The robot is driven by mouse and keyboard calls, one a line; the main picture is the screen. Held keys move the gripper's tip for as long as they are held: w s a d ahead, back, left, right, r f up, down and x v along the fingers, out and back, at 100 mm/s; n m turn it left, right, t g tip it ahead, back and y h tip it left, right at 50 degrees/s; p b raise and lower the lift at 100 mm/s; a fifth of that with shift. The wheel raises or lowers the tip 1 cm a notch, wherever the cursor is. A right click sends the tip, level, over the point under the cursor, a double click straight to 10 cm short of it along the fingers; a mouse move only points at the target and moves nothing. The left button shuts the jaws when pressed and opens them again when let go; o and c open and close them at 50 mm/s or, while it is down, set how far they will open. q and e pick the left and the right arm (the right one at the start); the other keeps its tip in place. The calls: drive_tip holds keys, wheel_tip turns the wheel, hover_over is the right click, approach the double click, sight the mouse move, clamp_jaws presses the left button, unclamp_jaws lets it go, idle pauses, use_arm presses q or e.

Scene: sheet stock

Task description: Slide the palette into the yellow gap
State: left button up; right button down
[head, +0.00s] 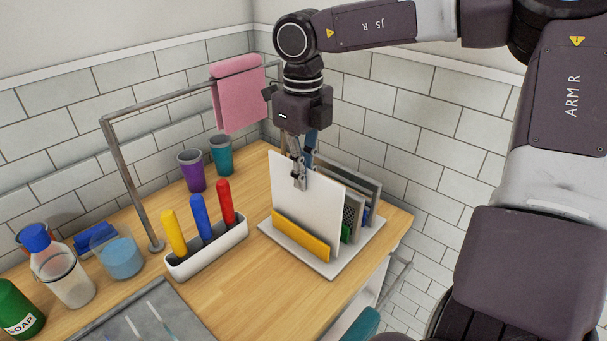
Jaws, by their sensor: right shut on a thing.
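The palette (318,205) is a thin white sheet, standing nearly upright at the rack. My right gripper (299,183) comes down from above and is shut on its upper part. The rack (331,268) has a pale base and upright dividers near the right end of the table. Its front piece is a yellow strip (300,238). The palette stands just behind this strip, which hides its lower edge, so I cannot tell whether it touches the base. Green and blue markings show farther back, partly hidden. My left gripper is not in view.
Behind the palette, the rack holds other grey and dark sheets (362,188). Left of it stands a white holder (208,254) with yellow, blue and red handles. A metal rail (128,180) with a pink cloth (238,95), two cups and several bottles are farther left.

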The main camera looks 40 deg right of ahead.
drive_tip(key=shift+f+b, duration=0.5)
drive_tip(key=shift+f, duration=0.1)
drive_tip(key=c, duration=2)
unclamp_jaws()
drive_tip(key=shift+c, duration=0.2)
drive_tip(key=shift+r, duration=0.1)
drive_tip(key=shift+r+p, duration=2.65)
drive_tip(key=shift+r, duration=1.25)
